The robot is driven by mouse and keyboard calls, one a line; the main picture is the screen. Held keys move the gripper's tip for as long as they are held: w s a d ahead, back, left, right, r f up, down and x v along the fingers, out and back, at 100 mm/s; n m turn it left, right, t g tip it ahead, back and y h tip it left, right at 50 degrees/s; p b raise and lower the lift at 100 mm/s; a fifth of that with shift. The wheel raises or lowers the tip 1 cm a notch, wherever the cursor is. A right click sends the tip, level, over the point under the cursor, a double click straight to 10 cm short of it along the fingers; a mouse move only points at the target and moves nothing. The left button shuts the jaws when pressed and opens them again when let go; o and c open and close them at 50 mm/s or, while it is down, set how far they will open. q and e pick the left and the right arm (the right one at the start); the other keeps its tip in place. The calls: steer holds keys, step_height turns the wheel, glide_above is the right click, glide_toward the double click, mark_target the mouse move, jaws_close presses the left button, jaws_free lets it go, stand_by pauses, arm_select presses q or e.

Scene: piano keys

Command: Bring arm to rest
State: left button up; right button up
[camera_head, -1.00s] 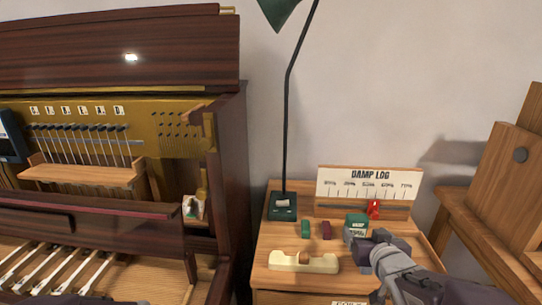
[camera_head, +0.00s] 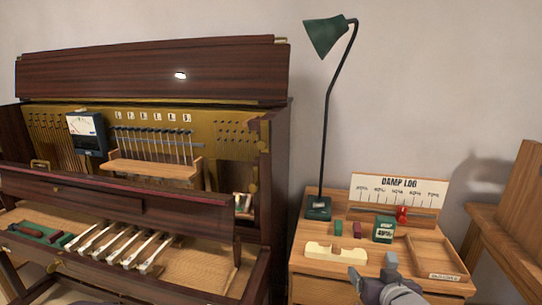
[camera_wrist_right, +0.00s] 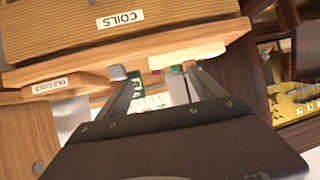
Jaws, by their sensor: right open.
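My right gripper (camera_head: 373,268) is at the lower right of the head view, in front of the small wooden cabinet (camera_head: 312,262). Its two fingers stand apart with nothing between them. The right wrist view also shows the right gripper (camera_wrist_right: 155,72) with its fingers spread, close to the cabinet front and a drawer labelled COILS (camera_wrist_right: 125,35). The rest of the right arm is mostly out of the head view. My left gripper does not show clearly in either view.
On the cabinet top are a green lamp (camera_head: 318,208), a cream block (camera_head: 336,252), a green box (camera_head: 384,230), a red object (camera_head: 402,215) and the DAMP LOG board (camera_head: 399,187). An open piano (camera_head: 150,75) stands left. A wooden piece of furniture (camera_head: 510,230) stands right.

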steer(key=s+a+f+g, duration=0.6)
steer(key=s+f+g, duration=0.15)
steer(key=f, duration=0.45)
steer(key=s+a+f+n+g+y+p, duration=0.1)
steer(key=s+f+g, duration=0.25)
steer(key=s, duration=0.75)
step_height(320, 180, up, 21)
steer(key=p, duration=2)
steer(key=shift+w+a, duration=0.15)
steer(key=shift+w, duration=0.2)
